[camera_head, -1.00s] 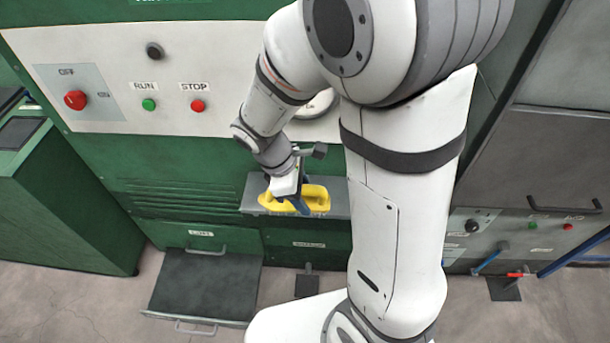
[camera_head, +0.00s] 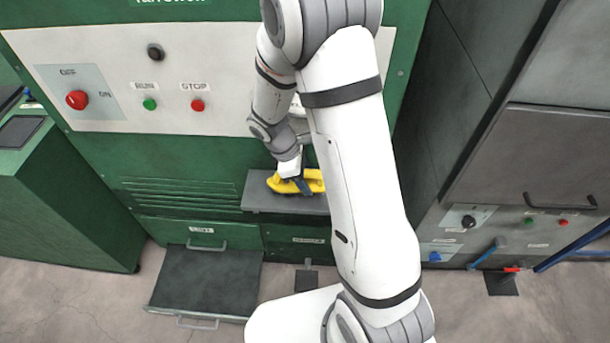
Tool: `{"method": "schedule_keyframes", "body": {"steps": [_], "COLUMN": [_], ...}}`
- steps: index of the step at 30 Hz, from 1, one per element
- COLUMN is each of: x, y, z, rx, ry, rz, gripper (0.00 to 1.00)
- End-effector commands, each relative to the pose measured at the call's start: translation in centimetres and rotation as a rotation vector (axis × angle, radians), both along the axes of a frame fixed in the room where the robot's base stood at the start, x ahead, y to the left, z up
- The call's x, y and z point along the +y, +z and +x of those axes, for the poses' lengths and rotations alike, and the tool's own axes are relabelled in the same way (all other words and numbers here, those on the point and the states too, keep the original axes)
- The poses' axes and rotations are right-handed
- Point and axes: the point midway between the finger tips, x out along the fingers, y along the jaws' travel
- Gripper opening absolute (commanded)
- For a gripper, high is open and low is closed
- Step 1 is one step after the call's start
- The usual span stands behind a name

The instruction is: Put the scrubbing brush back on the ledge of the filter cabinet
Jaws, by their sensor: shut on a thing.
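The scrubbing brush shows as a yellow body (camera_head: 312,183) with a dark blue part, in the head view just right of the middle. My gripper (camera_head: 300,185) is shut on it from above. The brush is at the grey ledge (camera_head: 257,195) on the front of the green filter cabinet (camera_head: 225,160). It overlaps the ledge in the picture; I cannot tell whether it touches the surface. My arm hides the right end of the ledge, and the brush's underside does not show.
A drawer (camera_head: 200,280) stands open low on the cabinet, below and left of the ledge. RUN and STOP buttons (camera_head: 197,105) and a red switch (camera_head: 76,100) sit on the panel above. A grey cabinet (camera_head: 560,160) stands at right.

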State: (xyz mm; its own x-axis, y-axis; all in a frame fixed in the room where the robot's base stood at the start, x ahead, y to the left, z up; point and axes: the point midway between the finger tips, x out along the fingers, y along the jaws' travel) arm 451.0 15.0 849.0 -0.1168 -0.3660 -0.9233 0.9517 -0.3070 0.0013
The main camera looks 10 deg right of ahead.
Motion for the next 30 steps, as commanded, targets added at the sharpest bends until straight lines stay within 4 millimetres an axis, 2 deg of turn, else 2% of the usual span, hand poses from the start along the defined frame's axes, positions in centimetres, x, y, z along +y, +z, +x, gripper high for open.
{"method": "schedule_keyframes", "body": {"steps": [12, 13, 20, 30], "x": [-0.02, -0.03, 0.0, 0.11], "y": [-0.71, -0.56, -0.52, 0.1], "z": [0.31, 0.31, 0.31, 0.36], "rx": [-0.002, -0.002, -0.002, -0.004], "ry": [0.001, 0.001, 0.001, 0.002], "rz": [0.0, 0.0, 0.0, 0.001], "gripper": [0.31, 0.51, 0.7, 0.71]}}
